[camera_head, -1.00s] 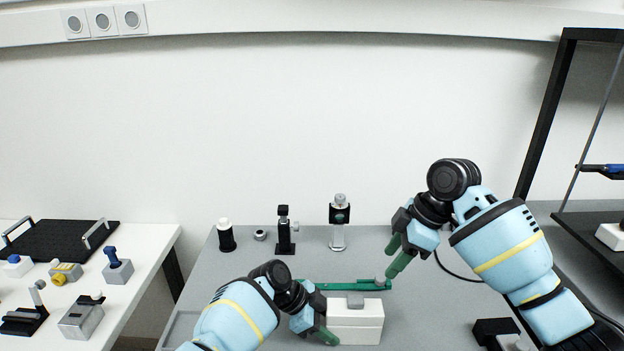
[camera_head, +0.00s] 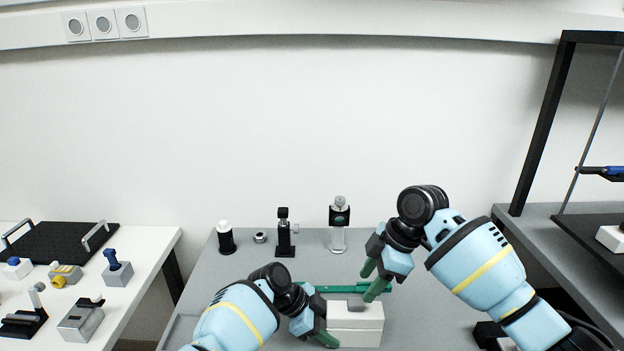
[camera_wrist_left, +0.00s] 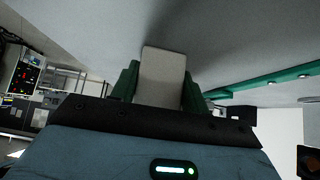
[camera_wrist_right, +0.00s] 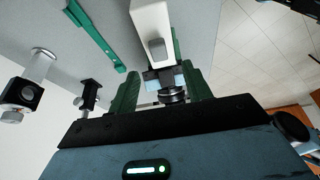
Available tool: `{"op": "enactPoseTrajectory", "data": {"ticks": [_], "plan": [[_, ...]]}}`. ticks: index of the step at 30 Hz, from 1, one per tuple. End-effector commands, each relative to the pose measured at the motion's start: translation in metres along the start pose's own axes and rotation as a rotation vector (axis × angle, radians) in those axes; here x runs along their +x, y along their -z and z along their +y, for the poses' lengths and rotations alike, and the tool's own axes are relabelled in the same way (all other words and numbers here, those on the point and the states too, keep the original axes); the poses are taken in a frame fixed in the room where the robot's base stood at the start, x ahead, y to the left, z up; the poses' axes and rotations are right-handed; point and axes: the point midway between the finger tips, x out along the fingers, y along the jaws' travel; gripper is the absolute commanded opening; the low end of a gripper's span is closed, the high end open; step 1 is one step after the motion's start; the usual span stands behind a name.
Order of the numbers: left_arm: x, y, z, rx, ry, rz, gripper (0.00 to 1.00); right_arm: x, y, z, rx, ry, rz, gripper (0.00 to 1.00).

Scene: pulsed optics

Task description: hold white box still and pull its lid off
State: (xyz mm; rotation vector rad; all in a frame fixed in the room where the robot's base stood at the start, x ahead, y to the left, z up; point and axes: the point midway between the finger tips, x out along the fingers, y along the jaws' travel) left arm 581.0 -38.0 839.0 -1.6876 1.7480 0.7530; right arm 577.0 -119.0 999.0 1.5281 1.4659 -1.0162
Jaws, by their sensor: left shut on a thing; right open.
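The white box (camera_head: 352,338) stands upright on the grey table, its lid (camera_head: 368,313) seated on top with a small grey handle (camera_head: 355,302). My left gripper (camera_head: 327,335) is shut on the box from its left side. The left wrist view shows the pale box (camera_wrist_left: 162,78) between both green fingers. My right gripper (camera_head: 366,287) is open above the lid, beside the handle. In the right wrist view the handle (camera_wrist_right: 158,48) lies ahead between the spread fingers; contact with it cannot be told.
A green flat bar (camera_head: 335,288) lies just behind the box. Black and metal optic posts (camera_head: 285,232) stand further back. A white side table (camera_head: 140,240) with several fixtures is at the left. A dark frame (camera_head: 545,130) rises at the right.

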Motion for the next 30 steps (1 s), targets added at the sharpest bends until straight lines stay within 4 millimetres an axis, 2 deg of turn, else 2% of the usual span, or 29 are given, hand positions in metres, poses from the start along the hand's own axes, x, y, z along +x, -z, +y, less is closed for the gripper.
{"op": "enactPoseTrajectory", "data": {"ticks": [1,9,15,28,30], "plan": [[0.006,-0.009,0.005,-0.009,-0.013,-0.011,0.04,0.010,-0.001,-0.001,0.002,0.006,-0.001,0.49],[0.006,-0.009,0.005,-0.009,-0.012,-0.011,0.04,0.043,-0.001,-0.001,0.001,0.005,-0.001,0.49],[0.006,-0.009,0.005,-0.009,-0.012,-0.011,0.04,0.058,-0.001,-0.001,0.002,0.004,-0.001,0.49],[0.006,-0.009,0.005,-0.009,-0.012,-0.011,0.04,0.064,-0.001,0.000,0.001,0.003,-0.001,0.49],[0.006,-0.009,0.004,-0.009,-0.012,-0.011,0.04,0.064,-0.001,0.000,0.001,0.003,-0.001,0.40]]}}
